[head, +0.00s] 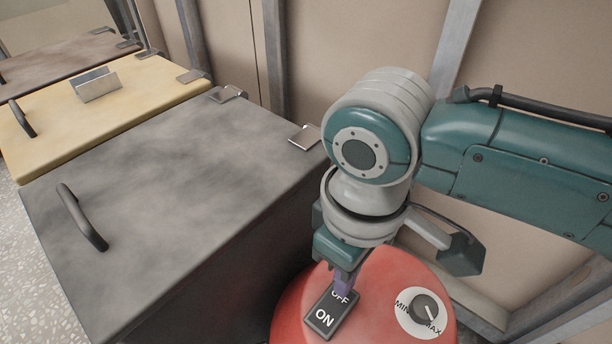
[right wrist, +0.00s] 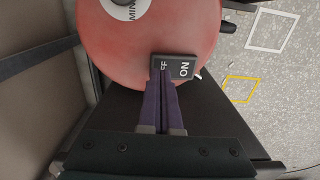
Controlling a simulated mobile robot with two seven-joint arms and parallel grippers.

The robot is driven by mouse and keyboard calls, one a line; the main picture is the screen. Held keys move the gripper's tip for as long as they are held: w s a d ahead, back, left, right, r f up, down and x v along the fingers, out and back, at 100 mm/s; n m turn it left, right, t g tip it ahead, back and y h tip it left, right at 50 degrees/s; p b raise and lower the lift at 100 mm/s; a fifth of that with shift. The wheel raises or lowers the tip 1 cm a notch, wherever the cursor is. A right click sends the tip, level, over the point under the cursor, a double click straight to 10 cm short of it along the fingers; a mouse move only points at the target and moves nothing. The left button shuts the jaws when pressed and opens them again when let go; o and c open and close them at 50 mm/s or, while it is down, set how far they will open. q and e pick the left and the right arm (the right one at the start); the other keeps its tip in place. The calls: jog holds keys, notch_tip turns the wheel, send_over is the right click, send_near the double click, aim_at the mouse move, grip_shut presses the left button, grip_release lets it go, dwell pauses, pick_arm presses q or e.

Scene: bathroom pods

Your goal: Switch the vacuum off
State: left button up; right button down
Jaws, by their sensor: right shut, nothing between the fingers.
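The vacuum (head: 378,312) is a red round body at the bottom of the head view; its red top also fills the upper middle of the right wrist view (right wrist: 180,30). A dark rocker switch (head: 324,316) marked ON and OFF sits on its top. My right gripper (head: 344,284) points down with its fingers shut and empty at the OFF end of the switch, partly covering that lettering. In the right wrist view the fingertips meet the edge of the switch (right wrist: 184,68) at the OFF end; I cannot tell how hard they touch. My left gripper is not in view.
A MIN–MAX dial (head: 424,309) is right of the switch. A dark grey lidded box (head: 150,170) with a handle stands close to the left. A yellow lid (head: 60,115) holding a metal bracket (head: 96,84) lies beyond it. Wall panels and metal posts stand behind.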

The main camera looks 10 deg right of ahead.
jog(key=shift+f, duration=0.25)
jog(key=shift+f+b, duration=0.65)
jog(key=shift+f, duration=0.1)
dwell(0.5)
notch_tip(320, 180, up, 4)
jog(key=p, duration=0.4)
jog(key=shift+f, duration=0.2)
notch_tip(320, 180, up, 4)
jog(key=p, duration=0.4)
jog(key=shift+f, duration=0.3)
